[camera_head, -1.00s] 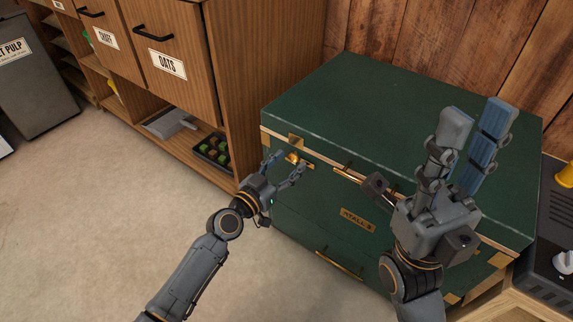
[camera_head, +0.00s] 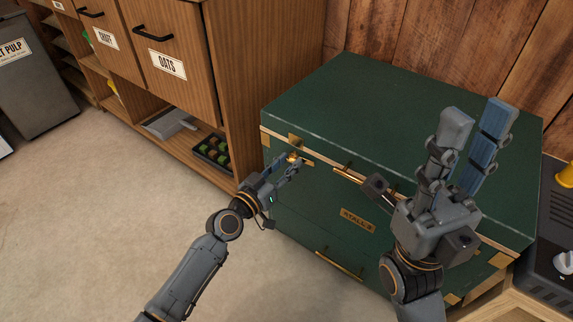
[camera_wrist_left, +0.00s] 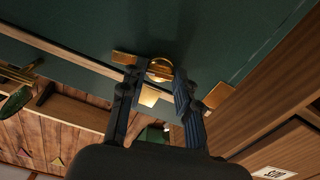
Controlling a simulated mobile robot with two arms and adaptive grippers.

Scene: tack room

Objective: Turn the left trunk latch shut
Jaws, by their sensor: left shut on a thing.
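The green trunk (camera_head: 370,110) stands closed against the wooden wall, with brass fittings on its front. Its left latch (camera_head: 293,158) is a brass turn piece near the front left corner, just below the lid seam. My left gripper (camera_head: 284,166) is shut on this latch. In the left wrist view the fingers lie on both sides of the round brass latch (camera_wrist_left: 160,68), partly hiding it. My right gripper (camera_head: 472,135) is raised in front of the trunk's right part, fingers up and apart, holding nothing.
A wooden cabinet (camera_head: 225,90) with labelled drawers stands close to the trunk's left side. A brass front handle (camera_head: 340,264) sits low on the trunk. A dark appliance (camera_head: 550,235) is at the right. The floor (camera_head: 110,210) at left is clear.

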